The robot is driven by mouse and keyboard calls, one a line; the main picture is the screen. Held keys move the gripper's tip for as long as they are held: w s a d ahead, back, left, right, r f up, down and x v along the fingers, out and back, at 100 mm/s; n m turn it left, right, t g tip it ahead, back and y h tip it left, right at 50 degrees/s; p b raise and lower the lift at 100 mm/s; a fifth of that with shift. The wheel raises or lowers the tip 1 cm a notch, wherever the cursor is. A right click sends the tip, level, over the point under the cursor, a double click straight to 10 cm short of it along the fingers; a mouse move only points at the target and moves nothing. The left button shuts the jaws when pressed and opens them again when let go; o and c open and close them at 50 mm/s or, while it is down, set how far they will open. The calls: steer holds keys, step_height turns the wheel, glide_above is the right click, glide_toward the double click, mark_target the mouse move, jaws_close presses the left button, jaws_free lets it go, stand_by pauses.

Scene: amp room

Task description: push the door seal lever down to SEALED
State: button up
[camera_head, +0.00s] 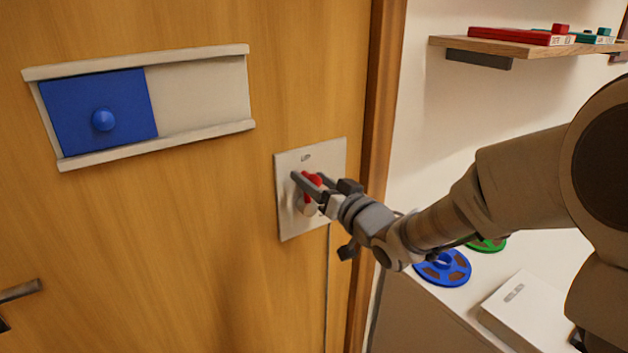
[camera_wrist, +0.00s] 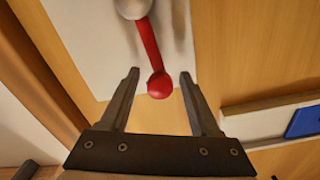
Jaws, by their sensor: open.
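The door seal lever is a red arm with a round red knob (camera_wrist: 159,86) and a pale hub on a white wall plate (camera_head: 291,220) fixed to the wooden door. In the head view the red part (camera_head: 312,178) shows above the pale hub (camera_head: 307,209), so the lever points up. My gripper (camera_wrist: 158,74) is open, with one finger on each side of the knob in the wrist view. A gap shows between the knob and each finger. In the head view my gripper (camera_head: 316,182) partly covers the lever.
A blue sliding panel (camera_head: 80,130) with a knob sits in a pale frame at upper left. A door handle (camera_head: 20,290) is at lower left. To the right are a wooden shelf (camera_head: 530,46), a blue reel (camera_head: 443,267) and a white box (camera_head: 522,310) on a counter.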

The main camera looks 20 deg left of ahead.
jaws_close()
stand_by(1.4)
